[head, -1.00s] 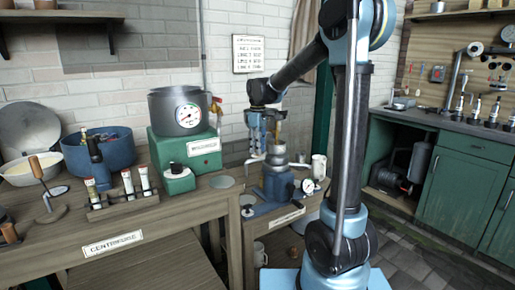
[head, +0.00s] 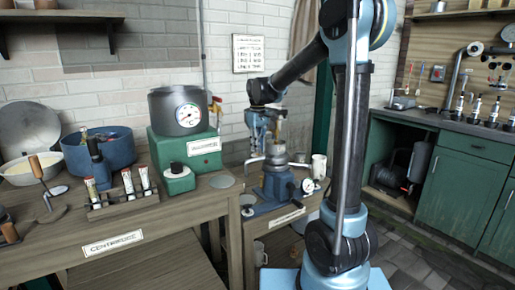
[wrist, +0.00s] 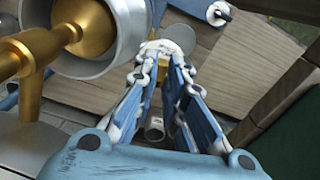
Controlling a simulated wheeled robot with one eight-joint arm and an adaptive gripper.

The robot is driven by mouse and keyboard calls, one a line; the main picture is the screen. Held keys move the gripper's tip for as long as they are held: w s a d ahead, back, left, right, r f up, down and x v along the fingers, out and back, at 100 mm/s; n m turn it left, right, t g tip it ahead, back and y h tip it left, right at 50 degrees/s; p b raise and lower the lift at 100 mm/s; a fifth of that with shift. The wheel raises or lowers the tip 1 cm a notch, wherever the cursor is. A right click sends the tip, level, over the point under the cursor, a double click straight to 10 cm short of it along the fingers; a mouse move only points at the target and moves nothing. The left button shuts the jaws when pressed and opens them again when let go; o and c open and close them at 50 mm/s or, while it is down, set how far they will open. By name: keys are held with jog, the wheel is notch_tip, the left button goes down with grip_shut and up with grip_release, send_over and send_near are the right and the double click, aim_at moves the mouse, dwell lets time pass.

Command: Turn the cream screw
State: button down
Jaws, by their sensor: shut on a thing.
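The blue-and-steel separator (head: 277,182) stands on the low bench, with a steel bowl on top. My gripper (head: 266,150) is beside and just above its upper part. In the wrist view, my gripper (wrist: 164,55) has its blue fingers closed together at the white tips. A small brass-coloured piece (wrist: 160,76) shows between the fingers, mostly hidden; it appears to be the cream screw. The separator's steel bowl (wrist: 88,68) with a brass centre is close to the left of the fingers.
A pressure gauge (head: 308,186) and a white mug (head: 318,166) are close to the right of the separator. A bottle rack (head: 122,200), a green box (head: 178,180) and a blue tub (head: 97,152) stand on the left bench. A grey disc (wrist: 184,50) lies beyond the fingertips.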

jog(key=shift+w+m, duration=0.1)
jog(key=shift+m, duration=0.8)
jog(key=c, duration=1.7)
grip_release()
jog(key=shift+o, duration=0.2)
notch_tip(320, 180, up, 12)
